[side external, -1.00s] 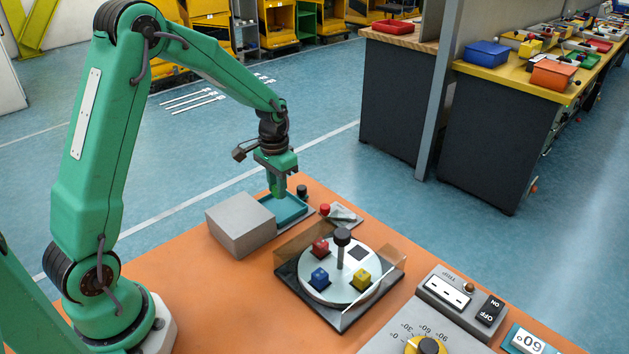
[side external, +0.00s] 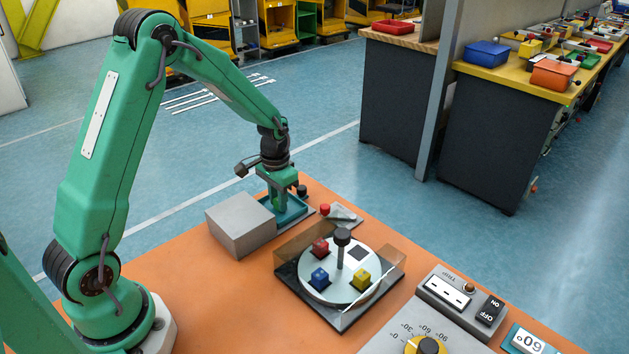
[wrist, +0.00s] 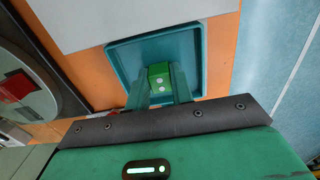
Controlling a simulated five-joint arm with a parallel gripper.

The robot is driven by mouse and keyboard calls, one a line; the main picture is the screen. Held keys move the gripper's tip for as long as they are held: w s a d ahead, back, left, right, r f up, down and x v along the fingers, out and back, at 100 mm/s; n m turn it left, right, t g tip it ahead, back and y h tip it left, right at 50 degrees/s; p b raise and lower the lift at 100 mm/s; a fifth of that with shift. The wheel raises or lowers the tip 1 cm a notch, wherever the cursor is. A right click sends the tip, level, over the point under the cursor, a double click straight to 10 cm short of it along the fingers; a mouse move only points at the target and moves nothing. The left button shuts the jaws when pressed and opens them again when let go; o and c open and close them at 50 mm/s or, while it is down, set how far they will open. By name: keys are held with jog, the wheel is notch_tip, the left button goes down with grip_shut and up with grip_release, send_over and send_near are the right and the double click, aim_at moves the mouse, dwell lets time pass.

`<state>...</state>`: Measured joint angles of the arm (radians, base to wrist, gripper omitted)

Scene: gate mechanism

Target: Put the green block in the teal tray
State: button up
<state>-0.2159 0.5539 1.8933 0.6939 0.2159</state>
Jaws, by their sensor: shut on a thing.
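My gripper (side external: 281,205) reaches down into the teal tray (side external: 301,211) at the back of the orange table. In the wrist view its fingers (wrist: 160,88) are shut on the green block (wrist: 159,76), which shows white dots on one face. The block is inside the outline of the teal tray (wrist: 112,62), near the side closest to the wrist. I cannot tell whether its underside touches the tray floor. In the side view the block is hard to tell from the green fingers.
A grey box (side external: 241,226) stands beside the tray. A turntable (side external: 341,276) with red, blue and yellow blocks and a dark knob sits nearby behind clear walls. A red button (side external: 325,209) and a black knob (side external: 302,191) are close to the tray. A control panel (side external: 440,310) is at front right.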

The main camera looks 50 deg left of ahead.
jog(key=o, duration=1)
jog(key=shift+r, duration=0.1)
notch_tip(320, 180, up, 12)
jog(key=shift+r, duration=0.1)
dwell(0.5)
